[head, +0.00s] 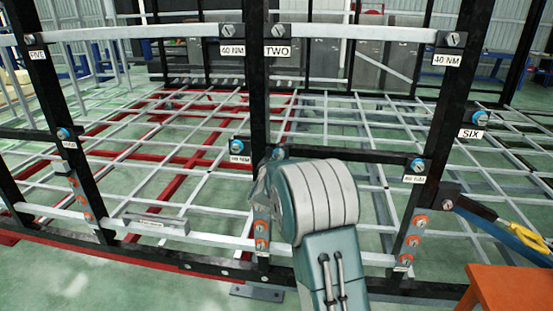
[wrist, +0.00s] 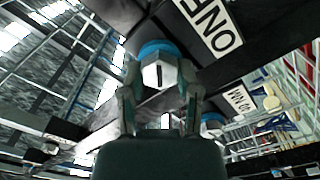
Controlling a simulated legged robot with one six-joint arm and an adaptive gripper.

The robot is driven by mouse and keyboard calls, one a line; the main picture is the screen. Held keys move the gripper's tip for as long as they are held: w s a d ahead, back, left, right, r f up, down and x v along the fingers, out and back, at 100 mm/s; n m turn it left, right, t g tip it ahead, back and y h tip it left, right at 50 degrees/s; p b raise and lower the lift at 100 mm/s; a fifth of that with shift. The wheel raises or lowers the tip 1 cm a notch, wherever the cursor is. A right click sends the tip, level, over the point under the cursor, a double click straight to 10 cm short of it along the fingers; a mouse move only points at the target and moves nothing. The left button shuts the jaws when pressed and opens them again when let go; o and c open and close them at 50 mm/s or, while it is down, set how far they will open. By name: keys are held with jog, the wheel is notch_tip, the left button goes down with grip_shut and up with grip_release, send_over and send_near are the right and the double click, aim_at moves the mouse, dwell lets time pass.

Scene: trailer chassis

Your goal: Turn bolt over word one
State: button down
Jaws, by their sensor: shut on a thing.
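In the wrist view the bolt by the word ONE (wrist: 158,72) has a pale hexagonal head with a dark slot and a blue ring behind it. The ONE label (wrist: 212,28) is white with black letters on a dark beam, just up and right of the bolt. My gripper (wrist: 160,92) has one finger on each side of the bolt head and is shut on it. In the head view my arm covers the gripper and the ONE label. A blue bolt (head: 278,152) shows just above my arm; I cannot tell if it is the same one.
Other blue-ringed bolts sit on the black frame, at left (head: 64,134), by the SIX label (head: 478,117) and above another label (head: 417,165). Black uprights and grey rails close in around my arm. An orange table (head: 510,290) stands at the lower right.

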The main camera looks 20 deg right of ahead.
jog(key=shift+w+a, duration=0.1)
jog(key=shift+a, duration=0.05)
jog(key=shift+c, duration=1.6)
grip_release()
jog(key=shift+w+f, duration=0.1)
jog(key=v, duration=1.2)
jog(key=shift+a, duration=0.1)
